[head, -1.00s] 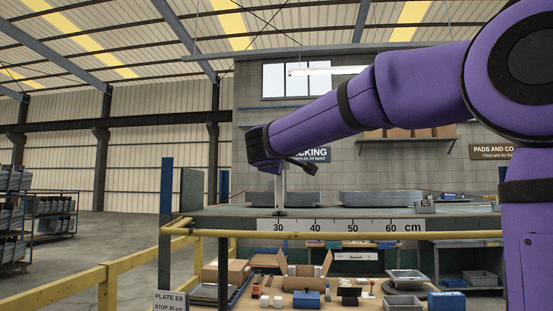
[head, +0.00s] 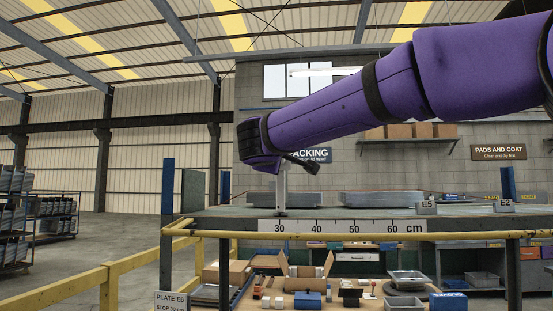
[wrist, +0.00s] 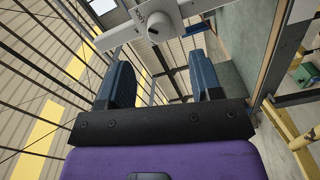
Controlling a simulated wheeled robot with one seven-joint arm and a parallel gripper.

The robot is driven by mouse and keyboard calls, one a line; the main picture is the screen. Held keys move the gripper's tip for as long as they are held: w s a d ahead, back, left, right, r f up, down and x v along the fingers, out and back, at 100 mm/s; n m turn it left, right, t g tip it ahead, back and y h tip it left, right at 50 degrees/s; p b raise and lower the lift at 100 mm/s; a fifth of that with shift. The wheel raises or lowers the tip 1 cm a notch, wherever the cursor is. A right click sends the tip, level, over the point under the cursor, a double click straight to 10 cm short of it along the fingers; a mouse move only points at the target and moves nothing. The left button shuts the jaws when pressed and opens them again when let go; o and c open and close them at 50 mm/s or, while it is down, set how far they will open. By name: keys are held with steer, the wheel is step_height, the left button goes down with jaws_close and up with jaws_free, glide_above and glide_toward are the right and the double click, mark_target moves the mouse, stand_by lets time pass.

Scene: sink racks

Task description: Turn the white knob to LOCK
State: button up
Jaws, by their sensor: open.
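The white knob (wrist: 157,30) shows in the wrist view near the top centre, on a white plate (wrist: 115,36). It is round, with a small dark mark on its face. The knob appears beyond the gap between the fingertips, with nothing held there. In the head view, my purple arm reaches left to the top of a slim white post (head: 282,190) on the bench; the knob cannot be made out there.
The bench (head: 350,212) carries a centimetre ruler (head: 342,226) and small tags E5 (head: 427,207) and E2 (head: 504,205). Yellow rails (head: 120,278) run in front and to the left. A lower table holds cardboard boxes (head: 305,270) and bins.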

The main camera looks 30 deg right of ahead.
steer(key=shift+v, duration=2.1)
